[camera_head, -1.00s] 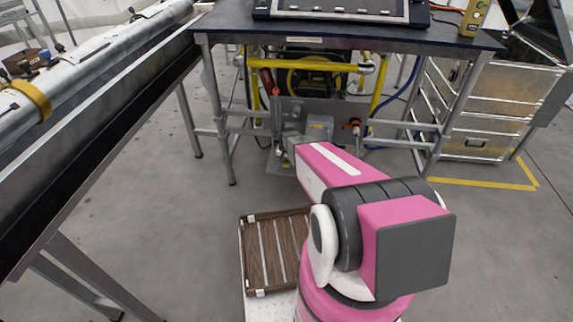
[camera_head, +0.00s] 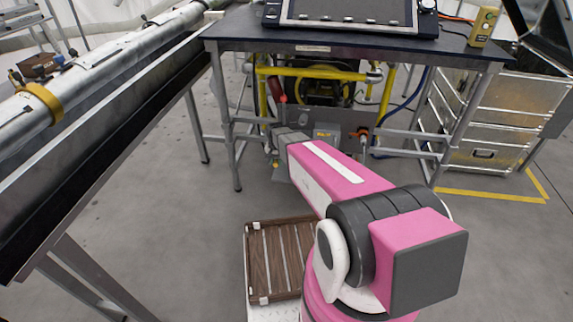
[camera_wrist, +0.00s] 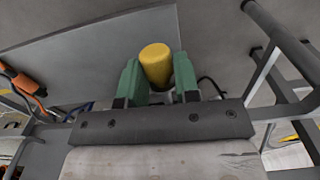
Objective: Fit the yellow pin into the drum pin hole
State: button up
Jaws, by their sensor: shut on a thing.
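In the wrist view my gripper (camera_wrist: 157,84) has two green fingers shut on the yellow pin (camera_wrist: 156,60). The pin's rounded end shows between the fingertips, in front of a plain grey surface. In the head view my forearm reaches to the dark table's underside area, and my own arm hides the gripper and the pin. A dark round drum or reel (camera_head: 326,88) sits under the table inside a yellow tube frame (camera_head: 318,72). I cannot make out the pin hole in either view.
The dark table (camera_head: 345,45) carries a flat framed panel (camera_head: 350,12) and a yellow handheld device (camera_head: 482,27). Its metal legs and crossbars surround my forearm's end. Silver drawers (camera_head: 510,105) stand right. A long bench with a pipe (camera_head: 100,75) stands left.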

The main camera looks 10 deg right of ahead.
aim_at(302, 123)
jog(key=s+d+r, duration=0.3)
jog(key=d+r, duration=0.7)
jog(key=r, duration=0.5)
jog(key=shift+g, duration=0.3)
jog(key=shift+w+d, duration=0.1)
jog(key=shift+w, duration=0.05)
jog(key=shift+w+d, duration=0.3)
jog(key=shift+w, duration=0.6)
jog(key=shift+w+d, duration=0.25)
jog(key=shift+w, duration=0.6)
jog(key=shift+w+d, duration=0.3)
jog(key=shift+w, duration=0.6)
jog(key=shift+w+d, duration=0.3)
jog(key=shift+w, duration=0.55)
jog(key=shift+w+d, duration=0.25)
jog(key=shift+w, duration=0.55)
jog(key=shift+w+d, duration=0.3)
jog(key=shift+w, duration=0.55)
jog(key=o, duration=1)
jog(key=shift+w+r, duration=0.15)
jog(key=shift+r, duration=3.6)
